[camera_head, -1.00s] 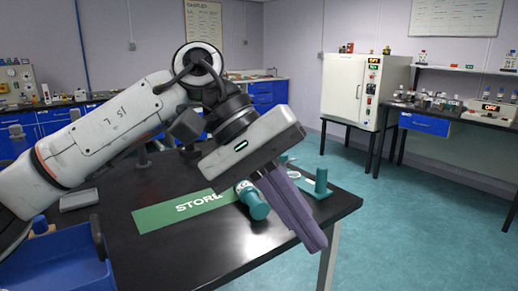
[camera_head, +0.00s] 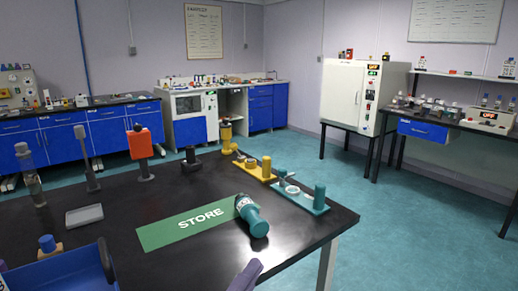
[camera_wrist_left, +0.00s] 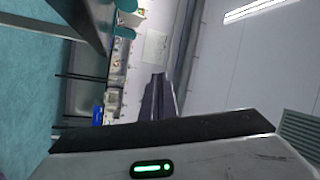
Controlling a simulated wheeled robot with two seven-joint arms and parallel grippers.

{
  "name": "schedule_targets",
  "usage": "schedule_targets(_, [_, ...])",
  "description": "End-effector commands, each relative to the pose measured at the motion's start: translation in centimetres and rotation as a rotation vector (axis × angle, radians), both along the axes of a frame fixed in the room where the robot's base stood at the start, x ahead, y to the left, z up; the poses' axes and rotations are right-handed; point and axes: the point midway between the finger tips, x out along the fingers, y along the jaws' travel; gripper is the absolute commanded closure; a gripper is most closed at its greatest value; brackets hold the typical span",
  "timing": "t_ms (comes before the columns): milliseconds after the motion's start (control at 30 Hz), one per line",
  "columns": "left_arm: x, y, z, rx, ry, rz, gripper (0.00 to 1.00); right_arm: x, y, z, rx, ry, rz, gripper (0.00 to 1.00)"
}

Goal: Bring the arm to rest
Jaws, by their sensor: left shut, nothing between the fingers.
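My left gripper (camera_head: 246,276) shows only as purple fingertips at the bottom edge of the head view, in front of the table's near edge. The rest of my left arm is out of that view. In the left wrist view the purple fingers (camera_wrist_left: 158,97) are together, with nothing between them. The black table (camera_head: 200,264) carries a green mat marked STORE (camera_head: 165,236). A teal-capped cylinder (camera_head: 252,216) lies on its side at the mat's right end, apart from the fingers.
A blue bin (camera_head: 65,272) stands at the front left. A teal stand (camera_head: 312,207), a yellow stand (camera_head: 256,171), an orange-topped device (camera_head: 141,146) and a grey tray (camera_head: 84,215) are on the table. A white oven (camera_head: 345,94) stands beyond, with open floor between.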

Motion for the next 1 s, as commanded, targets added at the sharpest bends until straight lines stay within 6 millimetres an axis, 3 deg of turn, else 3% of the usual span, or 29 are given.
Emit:
schedule_targets(33, [-0.9, 1.8, -3.5, -0.078, 0.173, 0.035, 1.00, -0.7, -0.5, -0.5, 0.068, 0.053, -0.061, 0.49])
schedule_targets(200, [-5.6, 6.9, -14.0, -0.321, 0.657, 0.173, 1.00, -2.5, -2.0, -2.8, 0.277, 0.191, -0.254, 0.49])
schedule_targets(300, [-10.0, 9.5, -19.3, -0.454, 0.904, 0.269, 1.00, -3.7, -2.8, -3.9, 0.387, 0.263, -0.364, 0.49])
schedule_targets(400, [-14.7, 11.5, -23.4, -0.570, 1.107, 0.367, 1.00, -4.8, -3.5, -4.9, 0.481, 0.322, -0.464, 0.49])
schedule_targets(500, [-18.6, 12.8, -26.0, -0.655, 1.251, 0.449, 1.00, -5.7, -4.0, -5.6, 0.552, 0.364, -0.542, 0.49])
schedule_targets(633, [-21.7, 13.7, -27.8, -0.718, 1.354, 0.515, 1.00, -6.3, -4.4, -6.2, 0.603, 0.393, -0.599, 0.49])
schedule_targets(1000, [-22.5, 14.0, -28.2, -0.737, 1.382, 0.533, 1.00, -6.4, -4.5, -6.3, 0.618, 0.400, -0.616, 0.49])
